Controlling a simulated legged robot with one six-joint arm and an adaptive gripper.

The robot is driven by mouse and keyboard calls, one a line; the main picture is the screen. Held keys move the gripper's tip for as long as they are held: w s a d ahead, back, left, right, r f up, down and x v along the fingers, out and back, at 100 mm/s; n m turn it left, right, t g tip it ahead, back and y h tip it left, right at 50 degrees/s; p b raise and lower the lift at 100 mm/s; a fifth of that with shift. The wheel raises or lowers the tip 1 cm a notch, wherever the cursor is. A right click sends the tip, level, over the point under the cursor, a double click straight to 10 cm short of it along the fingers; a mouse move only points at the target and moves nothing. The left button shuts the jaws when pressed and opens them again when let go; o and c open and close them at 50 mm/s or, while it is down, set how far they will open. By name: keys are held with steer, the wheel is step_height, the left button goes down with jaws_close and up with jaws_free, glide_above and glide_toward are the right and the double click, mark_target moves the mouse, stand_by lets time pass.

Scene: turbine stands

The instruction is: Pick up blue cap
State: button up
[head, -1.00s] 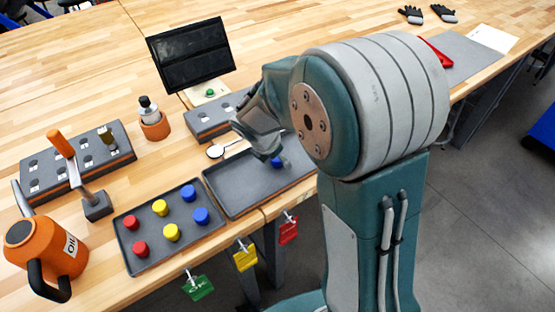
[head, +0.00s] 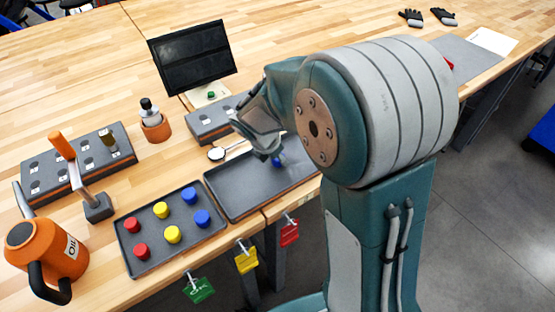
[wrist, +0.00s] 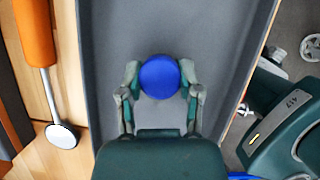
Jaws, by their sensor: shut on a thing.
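A blue cap (wrist: 160,77) sits between the two fingers of my gripper (wrist: 160,80) in the wrist view, with a finger against each side. In the head view the same blue cap (head: 277,161) shows partly under my gripper (head: 268,155), over the right-hand grey tray (head: 222,189). My gripper is shut on it. Whether the cap still touches the tray floor I cannot tell. Two other blue caps, one (head: 189,195) and another (head: 202,218), stand in the left tray (head: 140,265).
The left tray also holds red caps (head: 133,224) and yellow caps (head: 161,209). An inspection mirror (wrist: 61,136) lies left of the right-hand tray. A monitor (head: 192,58) stands behind. An orange oil can (head: 50,250) stands at the far left.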

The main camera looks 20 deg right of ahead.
steer(key=s+a+r, duration=0.3)
steer(key=s+r, duration=0.9)
steer(key=s, duration=0.1)
steer(key=shift+s, duration=0.4)
steer(key=shift+o, duration=1)
jaws_close()
steer(key=shift+w, duration=0.1)
